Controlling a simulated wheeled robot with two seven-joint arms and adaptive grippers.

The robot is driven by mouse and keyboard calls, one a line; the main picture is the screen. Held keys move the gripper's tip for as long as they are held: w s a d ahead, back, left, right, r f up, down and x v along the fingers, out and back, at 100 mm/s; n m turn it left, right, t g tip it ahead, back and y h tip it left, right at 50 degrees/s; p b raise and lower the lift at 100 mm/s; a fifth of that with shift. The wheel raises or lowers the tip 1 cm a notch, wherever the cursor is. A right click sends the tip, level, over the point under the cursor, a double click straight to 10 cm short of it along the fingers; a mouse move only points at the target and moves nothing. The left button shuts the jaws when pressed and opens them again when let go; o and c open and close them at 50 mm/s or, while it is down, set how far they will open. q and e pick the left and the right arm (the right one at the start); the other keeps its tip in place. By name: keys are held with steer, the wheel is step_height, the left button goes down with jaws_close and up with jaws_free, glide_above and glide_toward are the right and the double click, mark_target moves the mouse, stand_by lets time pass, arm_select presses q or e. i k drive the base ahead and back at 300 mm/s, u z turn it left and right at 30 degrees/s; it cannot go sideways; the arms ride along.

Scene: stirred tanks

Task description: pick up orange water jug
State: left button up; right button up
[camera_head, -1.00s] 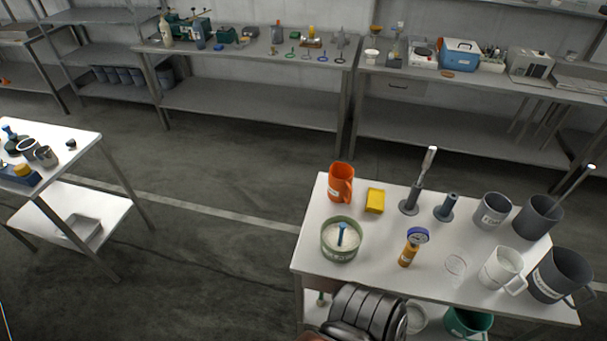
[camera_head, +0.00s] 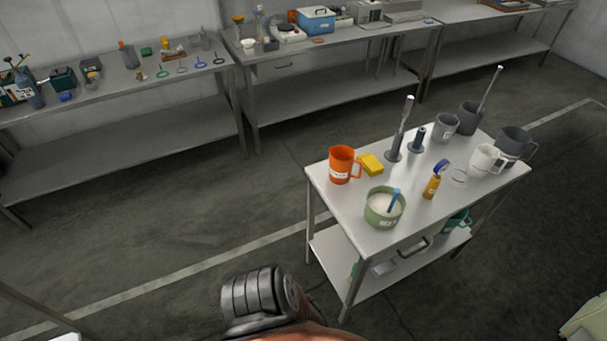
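The orange water jug (camera_head: 341,165) stands upright at the left corner of the white-topped table (camera_head: 345,205). It has a pale label on its front and its handle points to the right. A dark ribbed part of my own arm shows at the bottom of the view, apart from the table. Neither of my grippers is in view.
Next to the jug are a yellow block (camera_head: 370,163) and a green bowl (camera_head: 385,208) with white contents and a blue-handled tool. An orange bottle (camera_head: 432,187), grey stands, a white mug (camera_head: 484,160) and grey jugs fill the rest. Open floor lies left of the table.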

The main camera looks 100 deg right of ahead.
mark_target(341, 159)
steer(key=i, duration=0.25)
steer(key=z, duration=2.5)
steer(key=i, duration=1.6)
steer(key=z, duration=0.95)
